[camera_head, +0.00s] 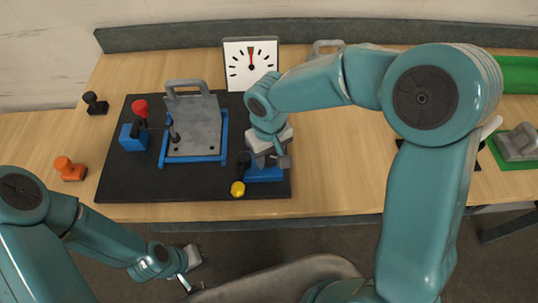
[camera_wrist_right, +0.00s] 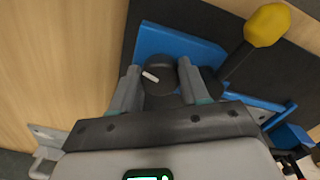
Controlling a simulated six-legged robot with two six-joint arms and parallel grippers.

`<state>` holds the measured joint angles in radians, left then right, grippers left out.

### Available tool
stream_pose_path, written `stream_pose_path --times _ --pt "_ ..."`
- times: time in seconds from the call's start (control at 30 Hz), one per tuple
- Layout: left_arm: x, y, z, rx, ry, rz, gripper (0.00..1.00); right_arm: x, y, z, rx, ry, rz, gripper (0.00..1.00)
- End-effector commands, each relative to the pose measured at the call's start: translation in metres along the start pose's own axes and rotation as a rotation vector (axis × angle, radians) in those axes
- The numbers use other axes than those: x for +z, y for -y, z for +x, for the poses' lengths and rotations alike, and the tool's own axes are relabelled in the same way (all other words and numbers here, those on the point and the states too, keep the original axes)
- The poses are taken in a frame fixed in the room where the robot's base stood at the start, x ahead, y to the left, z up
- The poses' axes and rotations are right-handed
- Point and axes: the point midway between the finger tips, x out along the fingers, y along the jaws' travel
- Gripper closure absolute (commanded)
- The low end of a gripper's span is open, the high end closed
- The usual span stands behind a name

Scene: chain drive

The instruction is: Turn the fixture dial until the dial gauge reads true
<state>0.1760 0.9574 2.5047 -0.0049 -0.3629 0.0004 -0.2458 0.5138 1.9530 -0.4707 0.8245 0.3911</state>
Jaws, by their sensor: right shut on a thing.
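The dial gauge (camera_head: 263,62) is a white square panel with black ticks at the table's back. Its needle points nearly straight up, by a small green mark at the top; I cannot tell the exact reading. The fixture dial (camera_wrist_right: 158,80) is a round black knob with a white pointer line, on a blue block (camera_wrist_right: 165,42). My right gripper (camera_wrist_right: 157,72) is shut on the dial, one finger at each side. In the head view the arm and gripper hide the dial. My left gripper (camera_head: 188,276) is low, in front of the table, away from the fixture; its jaw opening is unclear.
A black board (camera_head: 120,184) carries the fixture, a grey plate (camera_head: 197,125) in a blue frame and a red-knobbed clamp (camera_head: 140,108). A yellow-tipped lever (camera_wrist_right: 266,25) stands close beside the dial. Orange (camera_head: 68,169) and black (camera_head: 95,103) pieces lie at left.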

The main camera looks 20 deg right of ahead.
Motion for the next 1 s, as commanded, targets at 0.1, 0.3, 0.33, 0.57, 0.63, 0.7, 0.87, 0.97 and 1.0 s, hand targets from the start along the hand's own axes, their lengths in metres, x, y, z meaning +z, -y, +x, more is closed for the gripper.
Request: stream_pose_path --times 0.1,0.3,0.33,0.57,0.63,0.7,0.87,0.97,1.0 --pt "0.000 0.001 0.004 0.000 0.000 0.000 1.00 -0.003 0.000 0.000 0.000 -0.010 -0.078 0.85" --pt "0.000 0.001 0.003 0.000 0.000 0.000 1.00 -0.003 0.000 -0.001 -0.001 -0.011 -0.097 0.85" --pt "0.000 0.001 0.003 0.000 0.000 0.000 1.00 -0.003 0.000 -0.001 -0.001 -0.011 -0.097 0.85" --pt "0.000 0.001 0.003 0.000 0.000 0.000 1.00 -0.003 0.000 -0.001 -0.001 -0.009 -0.096 0.44" --pt "0.000 0.001 0.003 0.000 0.000 0.000 1.00 -0.002 0.000 -0.001 -0.001 -0.008 -0.096 0.44" --pt "0.000 0.001 0.003 0.000 0.000 0.000 1.00 -0.002 0.000 -0.001 -0.001 -0.007 -0.095 0.44" --pt "0.000 0.001 0.004 0.000 0.000 0.000 1.00 -0.002 0.001 -0.009 -0.001 -0.009 -0.094 0.44" --pt "0.000 0.002 0.005 0.000 0.000 0.000 1.00 -0.003 0.000 -0.026 0.000 -0.011 -0.096 0.44" --pt "0.000 0.002 0.006 0.000 0.000 0.000 1.00 -0.003 0.000 -0.035 -0.001 -0.012 -0.094 0.44"
